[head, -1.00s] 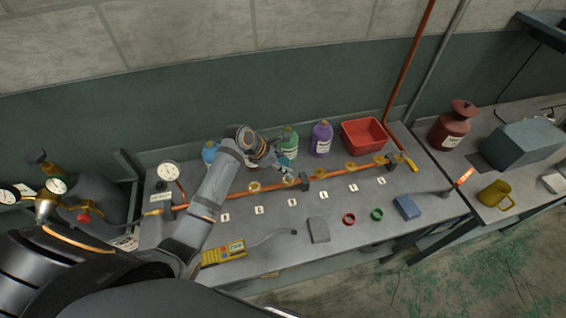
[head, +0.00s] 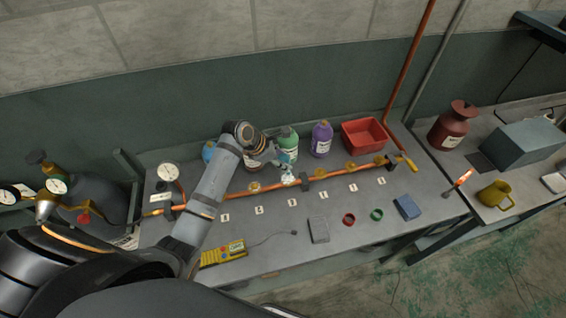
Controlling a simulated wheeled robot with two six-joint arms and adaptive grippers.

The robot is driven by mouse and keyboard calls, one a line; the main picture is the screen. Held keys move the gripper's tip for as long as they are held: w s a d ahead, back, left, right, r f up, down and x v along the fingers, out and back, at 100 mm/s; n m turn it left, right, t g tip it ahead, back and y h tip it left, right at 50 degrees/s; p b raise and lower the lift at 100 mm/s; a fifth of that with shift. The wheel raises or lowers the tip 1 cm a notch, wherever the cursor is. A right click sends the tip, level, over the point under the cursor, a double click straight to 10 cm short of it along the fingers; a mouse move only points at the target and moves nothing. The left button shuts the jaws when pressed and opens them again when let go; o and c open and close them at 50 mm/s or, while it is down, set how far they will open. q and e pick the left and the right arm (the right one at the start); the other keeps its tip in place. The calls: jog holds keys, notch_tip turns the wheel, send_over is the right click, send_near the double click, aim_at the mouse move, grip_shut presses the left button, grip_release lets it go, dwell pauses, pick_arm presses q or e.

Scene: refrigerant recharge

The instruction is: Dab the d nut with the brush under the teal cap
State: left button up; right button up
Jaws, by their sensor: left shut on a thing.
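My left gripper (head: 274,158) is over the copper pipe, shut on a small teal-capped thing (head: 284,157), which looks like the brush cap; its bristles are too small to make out. Just below it, white foam (head: 289,178) covers a fitting on the copper pipe (head: 240,193). Other brass nuts sit along the pipe, one to the left (head: 254,187) and one farther right (head: 350,166). Small white letter cards (head: 292,202) lie in front of the pipe, too small to read. My right gripper is out of view.
Behind the pipe stand a green bottle (head: 289,139), a purple bottle (head: 321,140) and a red bin (head: 364,135). A yellow meter (head: 224,252), grey block (head: 319,230), red ring (head: 349,219), green ring (head: 376,214) and blue block (head: 407,207) lie at the front.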

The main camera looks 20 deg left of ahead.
pick_arm(q)
jog(key=shift+r, duration=2.5)
